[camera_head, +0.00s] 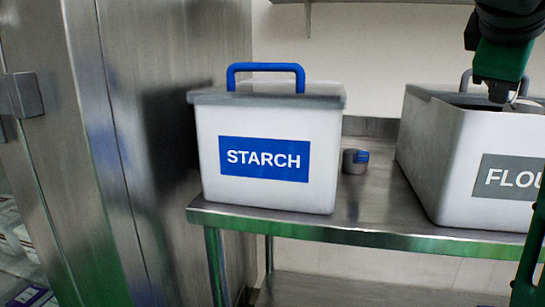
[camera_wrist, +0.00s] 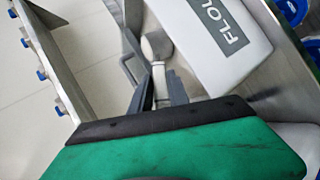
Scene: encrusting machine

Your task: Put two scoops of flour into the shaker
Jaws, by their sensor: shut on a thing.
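The white flour bin (camera_head: 430,165) stands on the steel table at the right, cut off by the picture edge. It has a grey FLOUR label and also shows in the wrist view (camera_wrist: 250,62). My gripper (camera_head: 503,92) is over the bin's top opening. In the wrist view my gripper (camera_wrist: 160,88) is shut on the handle of a pale scoop (camera_wrist: 157,45), whose rounded end points away from me. The flour inside the bin and any load in the scoop cannot be made out. No shaker can be clearly identified.
A white starch bin (camera_head: 265,190) with a blue handle and label stands on the table (camera_head: 380,215) at the left. A small grey container (camera_head: 351,165) with a blue part sits between the bins. A steel cabinet (camera_head: 150,60) is at the far left.

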